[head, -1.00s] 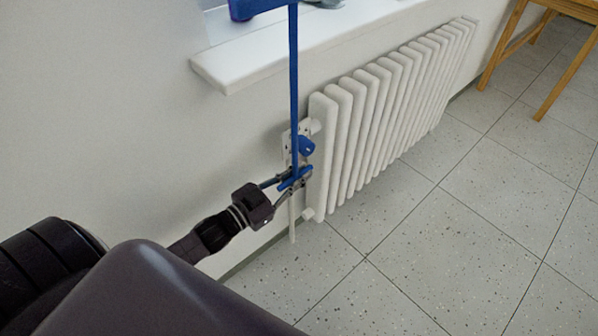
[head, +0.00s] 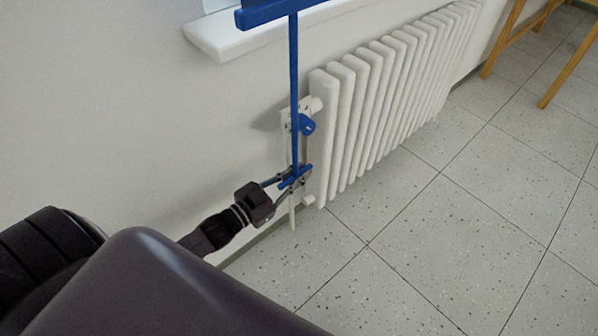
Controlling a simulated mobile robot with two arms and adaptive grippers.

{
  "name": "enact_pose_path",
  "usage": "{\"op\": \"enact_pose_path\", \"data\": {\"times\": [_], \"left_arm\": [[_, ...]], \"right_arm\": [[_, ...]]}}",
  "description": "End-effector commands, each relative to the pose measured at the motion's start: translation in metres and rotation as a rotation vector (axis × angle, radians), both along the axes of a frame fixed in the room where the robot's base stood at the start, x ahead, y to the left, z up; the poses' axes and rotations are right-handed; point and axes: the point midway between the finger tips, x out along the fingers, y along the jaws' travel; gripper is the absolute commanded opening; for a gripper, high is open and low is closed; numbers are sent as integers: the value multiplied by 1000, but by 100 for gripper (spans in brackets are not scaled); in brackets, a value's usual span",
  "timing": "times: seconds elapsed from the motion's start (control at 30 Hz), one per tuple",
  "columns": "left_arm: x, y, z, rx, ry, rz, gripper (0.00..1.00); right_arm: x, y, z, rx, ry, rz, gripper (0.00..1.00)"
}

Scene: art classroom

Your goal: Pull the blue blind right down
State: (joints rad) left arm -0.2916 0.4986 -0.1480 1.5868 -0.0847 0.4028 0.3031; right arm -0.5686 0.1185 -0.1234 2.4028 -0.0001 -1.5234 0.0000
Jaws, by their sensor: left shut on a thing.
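The blue blind's bottom bar (head: 268,13) shows at the top edge of the head view, in front of the white window sill; the rest of the blind is out of view. A long straight blue pull piece (head: 294,85) hangs from the bar, past the sill, to a short blue crosspiece at its lower end. My left gripper (head: 290,180) is shut on this blue handle (head: 296,176), low beside the radiator's near end. My right gripper is not in view.
A white radiator (head: 400,90) runs along the wall under the sill (head: 228,38), with a blue valve knob (head: 307,126) just above my left gripper. A wooden table leg (head: 570,70) stands at top right. The tiled floor (head: 440,230) is clear.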

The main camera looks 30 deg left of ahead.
Motion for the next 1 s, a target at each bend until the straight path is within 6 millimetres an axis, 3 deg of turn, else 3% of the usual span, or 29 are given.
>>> {"op": "enact_pose_path", "data": {"times": [0.03,0.23,0.27,0.4,0.77,1.0], "left_arm": [[-4,-2,-9,4,16,-2,0],[-4,-3,-10,4,20,-2,0],[-4,-3,-11,3,21,-2,14],[-4,-2,-8,3,17,-2,29],[-7,1,-5,1,11,-1,29],[-46,14,-6,1,15,0,29]], "right_arm": [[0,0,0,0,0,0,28],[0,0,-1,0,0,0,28],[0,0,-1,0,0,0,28],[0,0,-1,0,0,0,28],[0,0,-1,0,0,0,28],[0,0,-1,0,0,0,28]]}}
